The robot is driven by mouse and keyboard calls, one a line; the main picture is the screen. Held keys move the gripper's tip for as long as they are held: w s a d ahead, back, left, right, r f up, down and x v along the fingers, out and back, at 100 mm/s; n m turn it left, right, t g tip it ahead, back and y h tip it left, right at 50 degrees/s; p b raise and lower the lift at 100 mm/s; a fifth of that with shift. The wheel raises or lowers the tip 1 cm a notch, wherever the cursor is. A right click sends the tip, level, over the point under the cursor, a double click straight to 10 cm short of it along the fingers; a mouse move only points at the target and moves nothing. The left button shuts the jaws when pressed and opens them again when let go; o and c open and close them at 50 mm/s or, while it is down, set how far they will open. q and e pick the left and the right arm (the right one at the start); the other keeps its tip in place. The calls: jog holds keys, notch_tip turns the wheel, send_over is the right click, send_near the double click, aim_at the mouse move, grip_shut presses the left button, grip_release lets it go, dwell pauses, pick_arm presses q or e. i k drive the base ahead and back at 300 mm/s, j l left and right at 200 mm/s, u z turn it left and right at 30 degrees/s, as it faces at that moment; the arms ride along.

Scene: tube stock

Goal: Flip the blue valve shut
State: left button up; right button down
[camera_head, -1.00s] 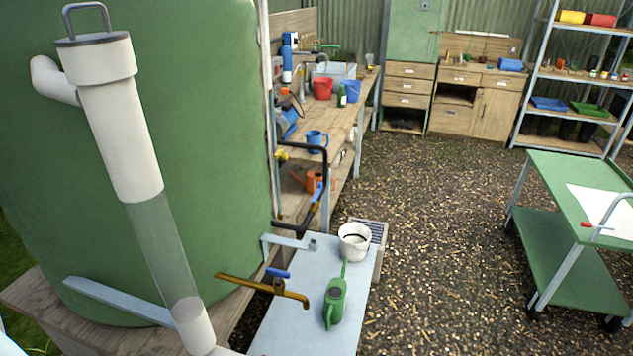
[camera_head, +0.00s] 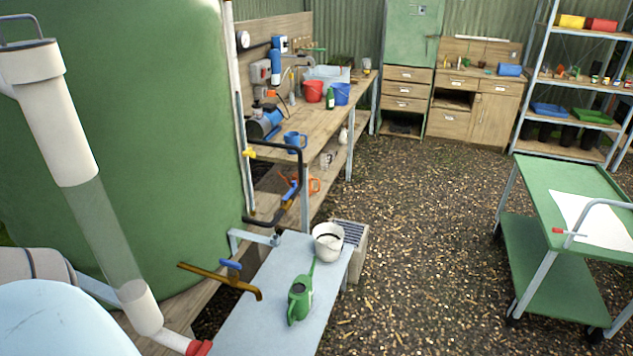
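A blue handle (camera_head: 231,264) sits on top of a brass tap (camera_head: 222,279) that sticks out beside the green tank (camera_head: 130,150). I cannot tell which of the two is the task's valve. A pale blue rounded part at the lower left is my arm. Neither gripper is in view, and nothing of mine touches the tap or pipe.
Below the tap, a grey bench (camera_head: 275,300) holds a green watering can (camera_head: 300,300) and a white bucket (camera_head: 328,242). A clear and white pipe (camera_head: 60,120) stands at left. A green cart (camera_head: 560,200) is at right. Gravel floor between is open.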

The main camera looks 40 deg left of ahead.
aim_at(294, 186)
jog(key=i+l+z, duration=0.1)
jog(key=i+l, duration=0.7)
jog(key=i, duration=0.2)
jog(key=i+u, duration=0.3)
jog(key=u, duration=0.15)
jog(key=i+u, duration=0.3)
jog(key=u, duration=0.15)
jog(key=i+l+u, duration=0.25)
jog(key=u, duration=0.2)
jog(key=i+l+u, duration=0.1)
jog(key=u, duration=0.35)
jog(key=i+l+u, duration=0.2)
jog(key=u, duration=0.3)
jog(key=i+l+u, duration=0.25)
jog(key=u, duration=0.2)
jog(key=i+l+u, duration=0.2)
jog(key=u, duration=0.25)
jog(key=i+l+u, duration=0.15)
jog(key=l+u, duration=0.3)
jog(key=i+l+u, duration=0.1)
jog(key=l+u, duration=0.35)
